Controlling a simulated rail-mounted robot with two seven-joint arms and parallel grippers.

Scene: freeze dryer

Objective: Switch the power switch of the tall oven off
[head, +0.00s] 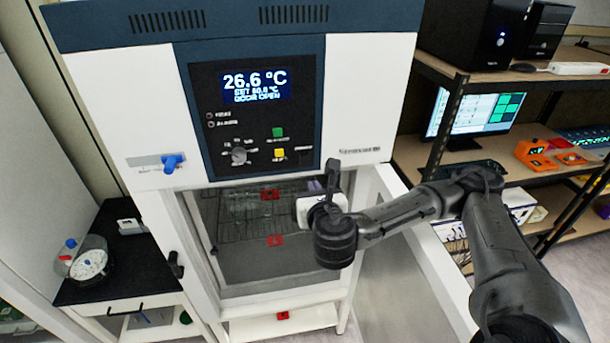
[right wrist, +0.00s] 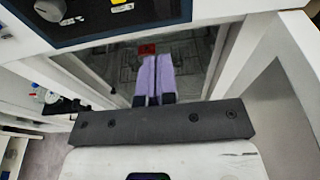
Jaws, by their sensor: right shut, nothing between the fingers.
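The tall oven (head: 365,100) stands in front of me, white with a dark blue top. Its display (head: 256,86) is lit and reads 26.6 °C and DOOR OPEN. Below the display are a round knob (head: 239,155), a green control (head: 278,132) and a yellow one (head: 279,153). A dark patch right of the yellow one is too small to identify as the power switch. My right gripper (head: 316,187) is below the panel's right end, before the open chamber, apart from the controls. In the right wrist view its purple fingers (right wrist: 155,76) are together and empty. My left gripper is out of view.
The oven chamber holds wire racks with red tags (head: 270,194). A white panel (head: 430,265) stands out at the right, beside my right arm. A blue valve handle (head: 172,162) is on the oven's left front. A black-topped cabinet (head: 125,262) stands left, shelves with a monitor (head: 480,112) right.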

